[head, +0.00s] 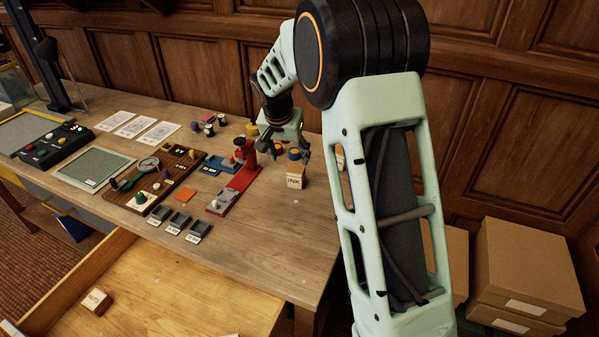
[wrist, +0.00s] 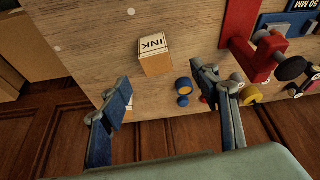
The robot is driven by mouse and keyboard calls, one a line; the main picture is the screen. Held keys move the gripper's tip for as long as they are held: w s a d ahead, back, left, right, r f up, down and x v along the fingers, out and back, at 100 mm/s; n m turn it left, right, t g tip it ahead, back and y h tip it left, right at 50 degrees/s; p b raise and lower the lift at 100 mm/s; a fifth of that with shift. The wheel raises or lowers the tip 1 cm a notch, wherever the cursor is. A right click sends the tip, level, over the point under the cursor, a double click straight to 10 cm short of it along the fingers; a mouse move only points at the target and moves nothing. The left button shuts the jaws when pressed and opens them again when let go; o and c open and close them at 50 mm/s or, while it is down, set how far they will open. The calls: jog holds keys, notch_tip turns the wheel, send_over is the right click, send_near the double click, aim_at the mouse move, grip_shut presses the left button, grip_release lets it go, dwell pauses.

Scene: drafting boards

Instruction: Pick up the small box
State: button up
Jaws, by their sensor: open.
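A small tan box (head: 295,178) marked INK stands on the wooden table near its back right part. In the wrist view the box (wrist: 155,57) shows just beyond my fingertips, about midway between them. My gripper (head: 289,151) is above and slightly behind the box in the head view. In the wrist view my gripper (wrist: 161,78) has its two blue-tipped fingers wide apart, with nothing between them. Another small box (head: 96,301), with lettering on its label, lies in the open drawer at the front left.
A red stand (head: 243,170) is left of the INK box. The bare tabletop (head: 270,240) in front is clear. Large cardboard boxes (head: 525,270) are stacked at the right.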

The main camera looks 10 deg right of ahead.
aim_at(296, 169)
jog(key=x, duration=0.4)
jog(key=shift+f, duration=0.35)
jog(key=shift+d+p+x, duration=0.15)
jog(key=shift+d+x, duration=0.1)
jog(key=shift+x, duration=1.05)
jog(key=shift+d+p+x, duration=0.15)
jog(key=shift+d+x, duration=0.05)
jog(key=shift+x, duration=1.15)
jog(key=shift+w+r, duration=0.1)
jog(key=c, duration=1.3)
